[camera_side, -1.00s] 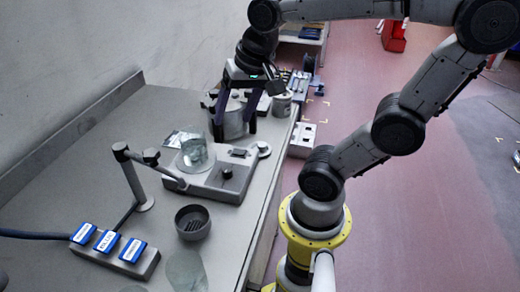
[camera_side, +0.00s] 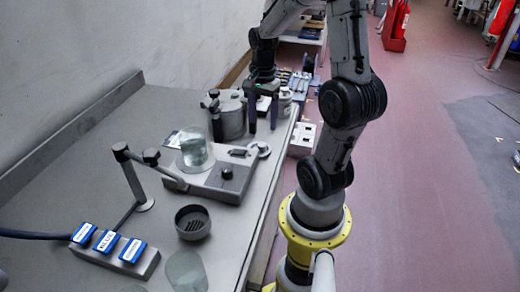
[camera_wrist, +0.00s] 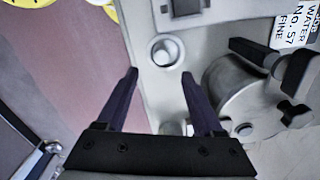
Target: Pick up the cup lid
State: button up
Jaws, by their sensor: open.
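A small round pale disc with a raised centre, which looks like the cup lid (camera_side: 263,149), lies on the bench beside the grey hotplate. It also shows in the wrist view (camera_wrist: 166,51), just beyond my fingertips. My gripper (camera_side: 263,129) points down over the bench, open, with dark purple fingers. In the wrist view, my gripper (camera_wrist: 160,75) has nothing between its fingertips, and the lid lies a little past the gap. How high the fingertips are above the bench is hard to tell.
A metal pot with dark clamps (camera_side: 232,121) stands close to my fingers; it also shows in the wrist view (camera_wrist: 236,103). A glass beaker (camera_side: 195,152) stands on the hotplate (camera_side: 215,183). A small can (camera_side: 285,100) stands behind. The bench edge is close on the right.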

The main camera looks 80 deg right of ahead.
aim_at(262, 144)
notch_tip(262, 144, down, 9)
jog(key=shift+d+r, duration=0.15)
jog(key=shift+r, duration=0.05)
dwell(0.3)
grip_shut()
